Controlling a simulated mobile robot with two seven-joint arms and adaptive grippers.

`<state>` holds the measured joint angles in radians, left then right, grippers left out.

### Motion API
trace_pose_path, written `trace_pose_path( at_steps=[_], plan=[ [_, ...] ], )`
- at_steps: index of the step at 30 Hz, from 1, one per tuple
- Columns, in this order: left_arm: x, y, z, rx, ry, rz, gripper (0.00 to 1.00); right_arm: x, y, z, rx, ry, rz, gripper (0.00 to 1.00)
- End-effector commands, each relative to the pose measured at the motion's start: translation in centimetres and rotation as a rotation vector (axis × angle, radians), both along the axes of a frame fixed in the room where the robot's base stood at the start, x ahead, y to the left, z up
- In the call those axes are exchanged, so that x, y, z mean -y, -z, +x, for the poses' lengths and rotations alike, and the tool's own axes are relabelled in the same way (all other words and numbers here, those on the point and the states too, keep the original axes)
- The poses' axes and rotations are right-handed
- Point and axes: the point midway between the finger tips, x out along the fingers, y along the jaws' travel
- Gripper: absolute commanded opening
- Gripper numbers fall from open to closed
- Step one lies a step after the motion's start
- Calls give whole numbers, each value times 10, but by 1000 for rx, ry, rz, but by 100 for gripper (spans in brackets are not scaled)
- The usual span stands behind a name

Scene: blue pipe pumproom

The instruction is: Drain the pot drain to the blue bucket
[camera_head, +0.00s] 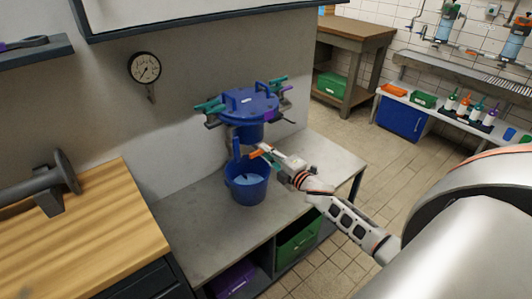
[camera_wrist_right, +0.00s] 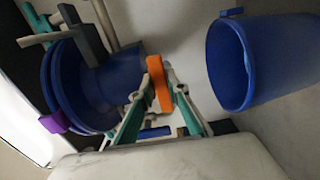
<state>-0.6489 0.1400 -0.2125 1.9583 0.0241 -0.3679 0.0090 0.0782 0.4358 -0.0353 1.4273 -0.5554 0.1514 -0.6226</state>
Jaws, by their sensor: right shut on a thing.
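The blue pot (camera_head: 250,103) is mounted at the wall, with a flat lid and teal clamps around it. It lies on its side at the left of the wrist view (camera_wrist_right: 68,85). The blue bucket (camera_head: 246,190) stands upright on the grey bench under the pot; a pale patch shows inside, which may be liquid. Its open mouth shows at the right of the wrist view (camera_wrist_right: 275,65). My right gripper (camera_head: 270,152) is shut on the orange drain handle (camera_wrist_right: 157,84), below the pot and above the bucket's rim. The drain outlet is not clear. My left gripper is not in view.
The grey bench (camera_head: 200,240) is clear beside the bucket. A gauge (camera_head: 144,68) hangs on the wall to the left. A wooden worktop (camera_head: 90,235) with a dark grey fixture stands at the left. Tiled floor (camera_head: 395,160) is open at the right.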

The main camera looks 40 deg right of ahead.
Motion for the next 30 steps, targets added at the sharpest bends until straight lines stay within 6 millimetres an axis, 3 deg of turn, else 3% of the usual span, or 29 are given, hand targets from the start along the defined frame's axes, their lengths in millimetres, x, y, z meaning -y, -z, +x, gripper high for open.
trace_pose_path(
  at_steps=[3, 16, 30],
  plan=[
    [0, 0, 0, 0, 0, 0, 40, 1, 0, 0, 0, 1, 2, 32],
    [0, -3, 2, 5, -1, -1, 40, 1, 1, -7, -1, 0, -1, 32],
    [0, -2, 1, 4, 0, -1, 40, 7, 1, -88, -2, 0, 0, 32]
  ],
)
